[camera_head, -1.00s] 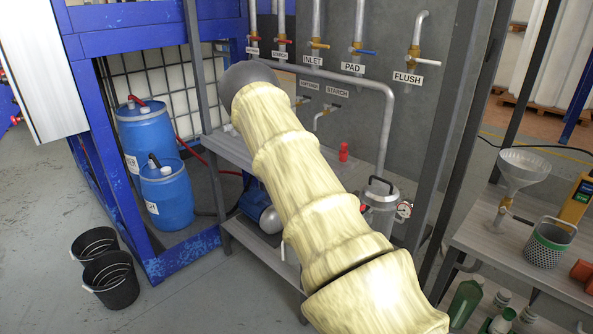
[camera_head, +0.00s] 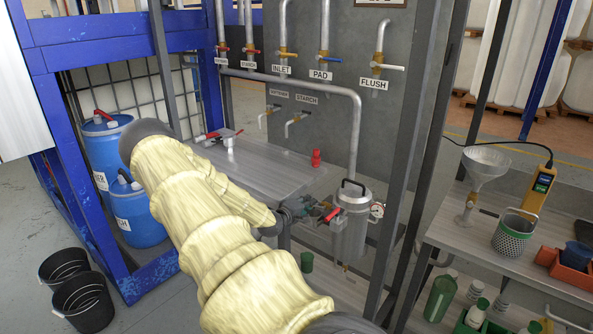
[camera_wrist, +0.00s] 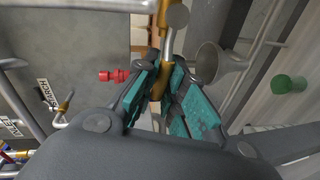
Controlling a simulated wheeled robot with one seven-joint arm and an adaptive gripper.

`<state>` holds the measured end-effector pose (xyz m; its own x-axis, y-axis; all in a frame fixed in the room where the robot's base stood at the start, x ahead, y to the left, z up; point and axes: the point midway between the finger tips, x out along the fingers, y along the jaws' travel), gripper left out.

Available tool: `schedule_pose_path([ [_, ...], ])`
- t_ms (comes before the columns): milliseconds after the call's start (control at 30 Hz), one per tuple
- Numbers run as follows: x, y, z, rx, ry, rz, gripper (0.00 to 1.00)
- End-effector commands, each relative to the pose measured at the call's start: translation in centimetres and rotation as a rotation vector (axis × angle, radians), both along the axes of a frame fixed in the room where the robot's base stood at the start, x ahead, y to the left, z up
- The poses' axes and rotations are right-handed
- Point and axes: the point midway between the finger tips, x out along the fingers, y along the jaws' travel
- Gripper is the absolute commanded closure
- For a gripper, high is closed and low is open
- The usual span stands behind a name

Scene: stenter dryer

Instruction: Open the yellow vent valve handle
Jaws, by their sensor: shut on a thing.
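In the wrist view, a yellow-gold handle (camera_wrist: 157,86) sits between the teal-padded fingers of my gripper (camera_wrist: 158,78). My gripper is shut on it. The handle runs up towards a brass fitting and grey pipe at the top of that view. In the head view my gripper (camera_head: 318,210) is just left of the steel pot (camera_head: 351,230), below the rack's tabletop edge. The yellow handle cannot be made out there, as the gripper and small fittings cover that spot. How far the handle is turned cannot be told.
Labelled pipe valves line the grey panel (camera_head: 340,112) behind. A green cup (camera_head: 307,262) stands on the lower shelf. A second bench (camera_head: 500,253) is to the right; blue drums (camera_head: 137,212) are left.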

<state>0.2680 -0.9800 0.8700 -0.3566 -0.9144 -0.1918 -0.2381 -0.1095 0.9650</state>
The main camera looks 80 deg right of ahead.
Motion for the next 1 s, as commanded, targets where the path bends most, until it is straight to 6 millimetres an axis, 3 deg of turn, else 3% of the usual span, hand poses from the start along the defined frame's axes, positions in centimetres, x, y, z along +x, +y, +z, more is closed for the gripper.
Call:
schedule_pose_path([
  [367, -0.2, 0.0, -0.1, 0.003, 0.002, -0.004, 1.0],
  [400, -0.2, 0.0, -0.1, 0.003, 0.002, -0.004, 0.81],
  [500, -0.1, 0.1, -0.1, 0.002, 0.002, -0.002, 0.66],
  [833, 0.1, 0.1, 0.0, 0.002, 0.001, 0.001, 0.66],
  [1000, 0.7, 1.3, 0.2, 0.002, 0.002, 0.001, 0.66],
])
